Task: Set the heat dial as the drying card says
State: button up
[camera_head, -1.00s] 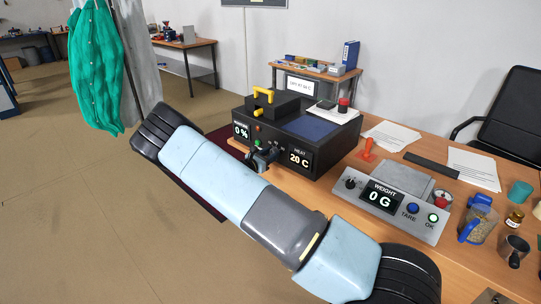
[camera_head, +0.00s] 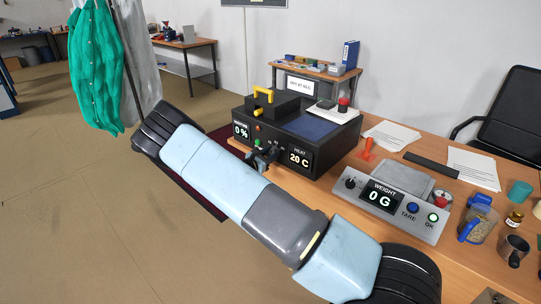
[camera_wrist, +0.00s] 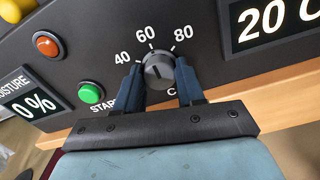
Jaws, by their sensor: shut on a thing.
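The heat dial (camera_wrist: 158,76) is a round grey knob on the dryer's black front panel, with 40, 60 and 80 marked around it. My gripper (camera_wrist: 159,69) is shut on it, one blue finger on each side. A dark mark shows on the knob's face; its exact setting is hard to tell. The heat display (camera_head: 300,158) reads 20 C on the dryer (camera_head: 338,145). In the head view my gripper (camera_head: 263,157) is at the panel and the dial is hidden. The drying card (camera_head: 300,84) stands behind the dryer; its small print is hard to read.
The green start button (camera_wrist: 91,93) and an orange button (camera_wrist: 47,44) lie left of the dial. The moisture display (camera_head: 241,131) reads 0 %. A scale (camera_head: 385,202) showing 0 G, a stamp, jugs and papers occupy the table to the right.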

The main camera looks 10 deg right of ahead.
jog(key=o, duration=1)
jog(key=v, duration=1.3)
jog(key=shift+s+a, duration=0.25)
jog(key=s+d+r+m+g+y, duration=0.45)
jog(key=s+d+r+m, duration=0.3)
jog(key=r, duration=0.35)
jog(key=s+d+r+m+g+y, duration=0.3)
jog(key=s+d+r+m+g, duration=0.35)
jog(key=s+d+r, duration=0.35)
jog(key=s+r+m+t+y, duration=0.2)
jog(key=s+r, duration=0.3)
jog(key=s, duration=0.3)
jog(key=s+a+r+m+t+y, duration=0.1)
jog(key=s+r+m+t+y, duration=0.1)
jog(key=s+r+m, duration=0.2)
jog(key=s+r+m+t+y, duration=0.2)
jog(key=s+r, duration=0.5)
jog(key=s, duration=0.4)
jog(key=shift+s+a+r+m+y, duration=0.2)
jog(key=shift+s+m+y, duration=0.1)
jog(key=shift+m+y, duration=0.25)
